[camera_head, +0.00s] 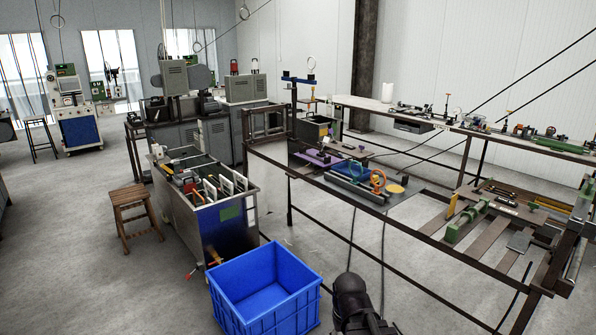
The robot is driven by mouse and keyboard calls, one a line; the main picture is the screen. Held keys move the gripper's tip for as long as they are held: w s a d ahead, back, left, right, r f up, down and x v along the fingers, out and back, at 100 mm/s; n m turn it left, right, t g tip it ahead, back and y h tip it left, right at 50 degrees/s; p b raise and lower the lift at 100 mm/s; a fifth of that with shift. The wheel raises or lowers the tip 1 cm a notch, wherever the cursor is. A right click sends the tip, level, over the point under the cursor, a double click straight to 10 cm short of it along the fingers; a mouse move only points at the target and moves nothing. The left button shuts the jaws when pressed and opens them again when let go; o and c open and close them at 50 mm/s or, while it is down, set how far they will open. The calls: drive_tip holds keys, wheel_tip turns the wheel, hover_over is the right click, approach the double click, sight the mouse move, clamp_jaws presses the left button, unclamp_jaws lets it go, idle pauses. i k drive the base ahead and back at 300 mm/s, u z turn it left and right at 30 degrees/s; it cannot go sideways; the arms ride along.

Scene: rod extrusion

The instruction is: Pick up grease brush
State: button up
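I cannot make out a grease brush for certain at this size. Several small tools lie on the metal bench (425,212), among them a blue tray-like item (352,170), an orange ring-shaped item (377,182) and a flat yellow disc (395,189). A dark rounded part, apparently of my arm, shows at the bottom centre, in front of the bench. No gripper fingers show, and nothing held can be seen.
A blue plastic crate (265,290) stands on the floor at the bottom centre. Behind it is a metal tank (238,212) with upright plates. A wooden stool (132,207) stands left of the tank. A long shelf (470,128) runs along the back right.

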sight(375, 178)
drive_tip(key=z, duration=0.2)
drive_tip(key=i, duration=1.95)
drive_tip(key=z, duration=0.15)
